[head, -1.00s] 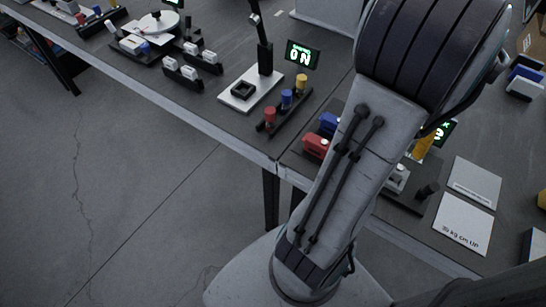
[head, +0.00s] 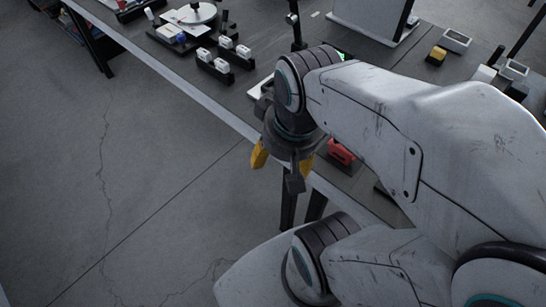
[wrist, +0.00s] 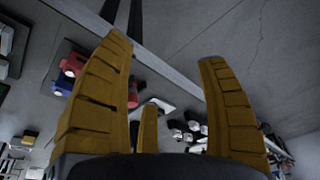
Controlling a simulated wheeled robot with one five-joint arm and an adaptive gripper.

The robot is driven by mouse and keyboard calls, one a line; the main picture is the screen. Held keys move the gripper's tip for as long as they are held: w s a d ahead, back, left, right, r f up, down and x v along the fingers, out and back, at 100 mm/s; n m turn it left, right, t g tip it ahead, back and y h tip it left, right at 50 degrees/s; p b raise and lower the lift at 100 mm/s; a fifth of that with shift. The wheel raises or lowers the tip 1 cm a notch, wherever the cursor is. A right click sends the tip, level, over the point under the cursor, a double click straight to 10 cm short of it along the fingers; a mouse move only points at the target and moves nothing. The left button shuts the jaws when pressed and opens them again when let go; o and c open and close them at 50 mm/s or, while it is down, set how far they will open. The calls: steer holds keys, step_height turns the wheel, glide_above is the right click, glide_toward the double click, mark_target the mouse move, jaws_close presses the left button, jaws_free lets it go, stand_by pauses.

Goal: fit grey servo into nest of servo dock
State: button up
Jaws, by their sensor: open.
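My gripper (head: 282,164) is open and empty, pointing down beside the bench's front edge in the head view. Its yellow fingers stand wide apart in the wrist view (wrist: 165,85), with nothing between them. A red servo-like block (head: 340,151) sits on the bench just right of the gripper. The wrist view shows this red block (wrist: 72,65) beside a blue one (wrist: 62,86) on a dark tray. I cannot make out the grey servo or the servo dock with its nest; my arm covers much of the bench in the head view.
White switch-like blocks (head: 222,65) stand on black rails left of my arm. A white round plate (head: 192,13) is farther back. A yellow block (head: 436,56) and a grey box (head: 456,40) stand at back right. Open floor (head: 130,190) lies left of the bench.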

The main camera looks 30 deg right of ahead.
steer(key=shift+s+a+f+n, duration=0.1)
steer(key=shift+s+a+n, duration=0.15)
steer(key=shift+a+n, duration=0.35)
steer(key=shift+s+a+n, duration=0.2)
steer(key=shift+a+n, duration=0.2)
steer(key=shift+n, duration=0.3)
step_height(320, 180, up, 6)
steer(key=p, duration=0.5)
steer(key=shift+d+f, duration=0.1)
steer(key=shift+f, duration=0.05)
